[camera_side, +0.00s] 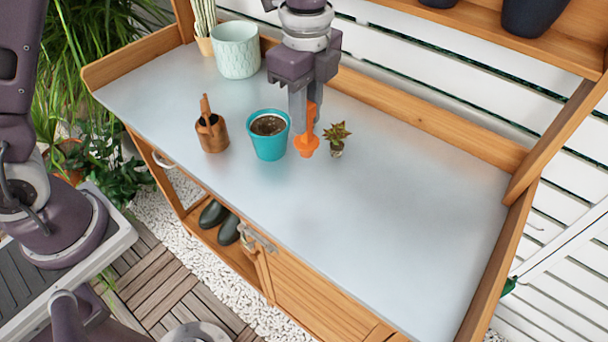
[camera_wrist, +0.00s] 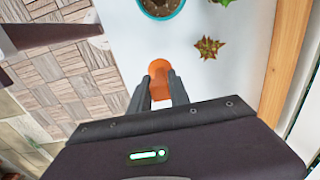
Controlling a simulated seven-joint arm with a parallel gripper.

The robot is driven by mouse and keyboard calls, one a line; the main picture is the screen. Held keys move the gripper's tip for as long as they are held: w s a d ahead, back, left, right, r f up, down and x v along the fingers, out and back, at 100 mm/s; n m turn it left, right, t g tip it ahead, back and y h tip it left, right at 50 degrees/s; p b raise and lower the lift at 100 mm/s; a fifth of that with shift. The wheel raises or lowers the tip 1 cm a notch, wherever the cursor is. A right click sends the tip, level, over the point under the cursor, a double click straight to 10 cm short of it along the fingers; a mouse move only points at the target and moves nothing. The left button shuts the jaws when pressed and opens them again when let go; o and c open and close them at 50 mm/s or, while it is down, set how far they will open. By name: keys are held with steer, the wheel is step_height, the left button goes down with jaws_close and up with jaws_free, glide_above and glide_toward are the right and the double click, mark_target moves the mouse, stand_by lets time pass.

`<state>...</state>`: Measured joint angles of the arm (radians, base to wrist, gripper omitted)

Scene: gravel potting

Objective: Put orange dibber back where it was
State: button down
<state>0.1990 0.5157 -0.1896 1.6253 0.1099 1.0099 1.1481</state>
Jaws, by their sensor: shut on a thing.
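The orange dibber (camera_side: 306,141) is held upright between the fingers of my gripper (camera_side: 299,122), just right of the teal pot. In the wrist view, its orange top (camera_wrist: 159,70) shows between the two dark fingertips (camera_wrist: 158,92). A faint orange tint shows on the bench in front of it. Whether its lower end touches the bench I cannot tell. The teal pot (camera_side: 269,146) holds dark soil (camera_side: 268,125) and stands upright on the bench. It also shows at the top of the wrist view (camera_wrist: 178,12).
A small spiky succulent (camera_side: 336,135) stands close right of the dibber. A pale green planter (camera_side: 235,52) stands at the back left. The grey bench top (camera_side: 400,210) is clear to the right, with a raised wooden edge behind.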

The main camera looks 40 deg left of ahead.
mark_target(307, 144)
step_height(307, 144, down, 10)
steer(key=shift+d+r, duration=0.1)
steer(key=shift+r, duration=0.15)
steer(key=shift+f, duration=0.15)
steer(key=c, duration=1.2)
jaws_free()
steer(key=shift+c, duration=0.2)
step_height(307, 144, up, 12)
steer(key=shift+s+r, duration=0.1)
steer(key=shift+r, duration=0.15)
